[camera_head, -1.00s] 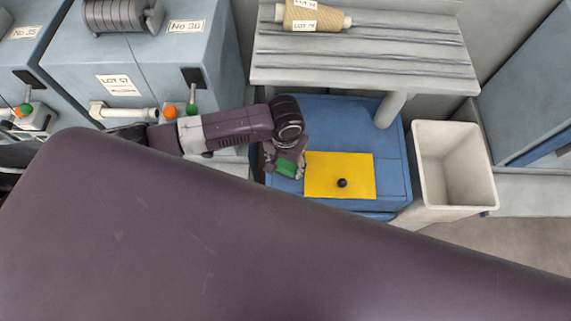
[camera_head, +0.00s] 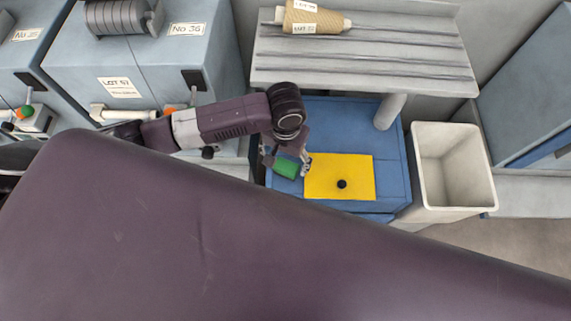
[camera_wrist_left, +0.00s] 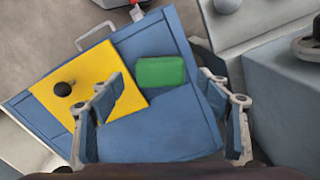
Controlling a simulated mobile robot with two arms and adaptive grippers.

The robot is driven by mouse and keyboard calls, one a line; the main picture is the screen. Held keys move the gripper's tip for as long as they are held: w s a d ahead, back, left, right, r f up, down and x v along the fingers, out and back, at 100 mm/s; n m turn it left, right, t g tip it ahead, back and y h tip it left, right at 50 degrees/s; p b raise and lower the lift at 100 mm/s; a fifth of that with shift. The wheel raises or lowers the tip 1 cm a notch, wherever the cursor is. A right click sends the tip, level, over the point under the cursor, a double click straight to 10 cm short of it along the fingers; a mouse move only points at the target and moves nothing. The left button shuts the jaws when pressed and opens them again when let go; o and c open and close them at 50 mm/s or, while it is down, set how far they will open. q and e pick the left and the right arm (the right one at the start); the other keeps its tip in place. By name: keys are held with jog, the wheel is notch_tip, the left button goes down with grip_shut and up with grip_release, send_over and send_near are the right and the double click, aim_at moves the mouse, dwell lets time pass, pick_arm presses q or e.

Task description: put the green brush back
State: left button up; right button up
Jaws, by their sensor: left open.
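The green brush (camera_head: 286,168), a small green block, lies on the blue top of a box (camera_head: 340,108), just left of a yellow sheet (camera_head: 322,186). It also shows in the left wrist view (camera_wrist_left: 160,71), lying flat on the blue surface beside the yellow sheet (camera_wrist_left: 85,82). My left gripper (camera_head: 287,160) is over the brush, with its fingers spread and empty. In the left wrist view the fingers of the gripper (camera_wrist_left: 160,80) stand on either side of the brush, apart from it. My right gripper is not seen.
A black knob (camera_head: 342,184) sits on the yellow sheet. A white open bin (camera_head: 458,190) stands right of the blue box. A grey slatted shelf (camera_head: 360,77) with a yarn cone (camera_head: 313,20) overhangs behind. Grey-blue machines (camera_head: 150,65) stand at the left.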

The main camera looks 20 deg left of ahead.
aim_at(286, 168)
pick_arm(q)
notch_tip(286, 168, up, 8)
jog(key=shift+f, duration=0.25)
jog(key=shift+s+f, duration=0.1)
dwell(0.4)
